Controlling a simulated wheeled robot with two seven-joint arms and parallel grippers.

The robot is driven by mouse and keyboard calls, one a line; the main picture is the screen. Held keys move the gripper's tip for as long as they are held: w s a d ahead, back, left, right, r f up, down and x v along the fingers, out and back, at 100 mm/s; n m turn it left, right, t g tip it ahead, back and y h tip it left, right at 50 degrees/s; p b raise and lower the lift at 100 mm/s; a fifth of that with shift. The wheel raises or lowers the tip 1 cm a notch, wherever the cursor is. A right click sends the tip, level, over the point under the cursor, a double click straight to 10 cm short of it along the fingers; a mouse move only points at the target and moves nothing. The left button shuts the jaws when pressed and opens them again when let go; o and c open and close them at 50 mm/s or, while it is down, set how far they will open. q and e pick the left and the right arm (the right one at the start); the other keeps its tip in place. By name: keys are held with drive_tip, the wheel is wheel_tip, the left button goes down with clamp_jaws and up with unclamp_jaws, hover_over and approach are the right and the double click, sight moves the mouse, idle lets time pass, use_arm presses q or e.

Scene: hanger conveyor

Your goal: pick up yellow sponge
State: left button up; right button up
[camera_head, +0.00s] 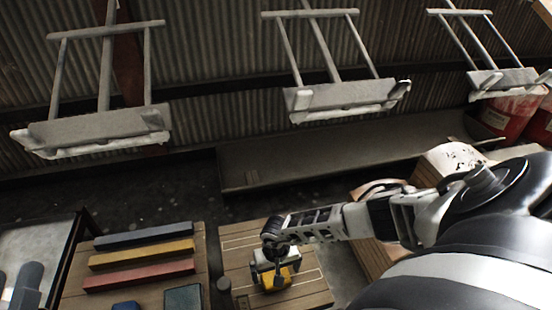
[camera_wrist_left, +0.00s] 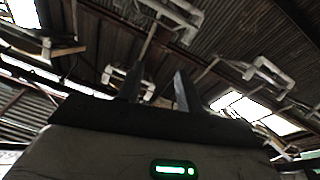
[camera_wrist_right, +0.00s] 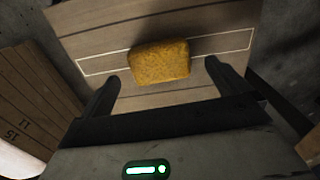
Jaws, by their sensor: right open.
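The yellow sponge (camera_wrist_right: 160,62) lies on a wooden board (camera_wrist_right: 110,18) marked with a white outline. In the right wrist view it sits just beyond and between the fingertips of my right gripper (camera_wrist_right: 162,75), which is open with a finger toward each side. In the head view my right gripper (camera_head: 276,268) is over the sponge (camera_head: 290,275) and hides part of it. I cannot tell if the fingers touch it. My left gripper (camera_wrist_left: 157,80) shows in the left wrist view with its fingers apart, empty, facing up toward the roof.
Left of the sponge's board, a wooden table (camera_head: 75,292) holds a blue bar (camera_head: 143,235), a yellow bar (camera_head: 140,254) and a red bar (camera_head: 138,275). Several hanging carriers (camera_head: 95,130) cross above. A white box (camera_head: 450,160) and red buckets (camera_head: 510,115) stand at right.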

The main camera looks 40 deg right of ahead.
wheel_tip(320, 180, down, 4)
drive_tip(key=shift+r+b, duration=0.1)
drive_tip(key=shift+b, duration=0.9)
drive_tip(key=shift+f, duration=0.2)
use_arm(q)
drive_tip(key=r+m+t+h, duration=0.1)
drive_tip(key=r+m, duration=0.1)
drive_tip(key=r+m+t+h, duration=0.1)
drive_tip(key=r+m+h, duration=0.1)
drive_tip(key=m, duration=0.1)
drive_tip(key=shift+s+r+h, duration=0.2)
drive_tip(key=shift+r+h, duration=0.1)
drive_tip(key=shift+r, duration=0.05)
use_arm(e)
drive_tip(key=c, duration=1)
drive_tip(key=shift+d+r, duration=0.1)
